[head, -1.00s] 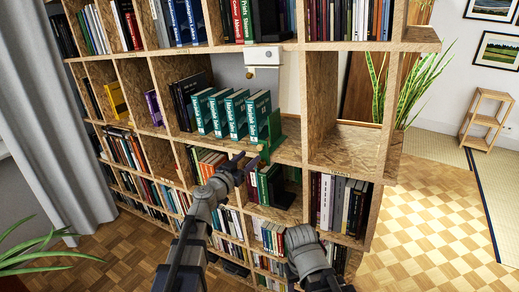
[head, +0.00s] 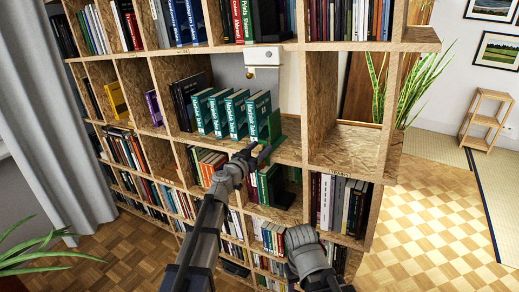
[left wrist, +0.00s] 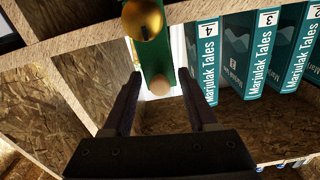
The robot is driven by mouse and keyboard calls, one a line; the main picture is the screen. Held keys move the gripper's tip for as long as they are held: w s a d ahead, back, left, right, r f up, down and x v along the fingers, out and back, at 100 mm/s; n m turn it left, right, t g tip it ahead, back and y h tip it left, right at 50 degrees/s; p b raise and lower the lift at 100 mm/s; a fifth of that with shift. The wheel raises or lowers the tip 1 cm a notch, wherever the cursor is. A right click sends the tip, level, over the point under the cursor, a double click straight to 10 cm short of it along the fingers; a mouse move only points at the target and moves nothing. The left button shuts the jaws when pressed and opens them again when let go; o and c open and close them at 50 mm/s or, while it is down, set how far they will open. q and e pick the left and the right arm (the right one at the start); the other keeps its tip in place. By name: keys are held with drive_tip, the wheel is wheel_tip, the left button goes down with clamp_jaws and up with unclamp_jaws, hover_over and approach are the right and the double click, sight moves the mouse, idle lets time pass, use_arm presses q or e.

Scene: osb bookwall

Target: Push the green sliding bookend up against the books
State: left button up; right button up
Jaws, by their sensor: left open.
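The green sliding bookend (head: 275,124) stands upright on the middle shelf, just right of a row of teal books (head: 236,115). In the left wrist view the bookend (left wrist: 153,55) has a round pale wooden knob (left wrist: 160,86) and shows a bright gap to the teal book marked 4 (left wrist: 201,55). My left gripper (head: 262,152) is in front of the bookend at the shelf edge. In the left wrist view its fingers (left wrist: 160,76) are spread, one each side of the bookend's lower part, with nothing clamped.
A white fixture (head: 264,56) with a brass part hangs above the bookend. A brass ball (left wrist: 142,18) crosses the bookend in the left wrist view. The compartment to the right (head: 350,149) is empty. Books fill the shelves below.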

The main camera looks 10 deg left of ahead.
use_arm(q)
clamp_jaws()
idle(0.6)
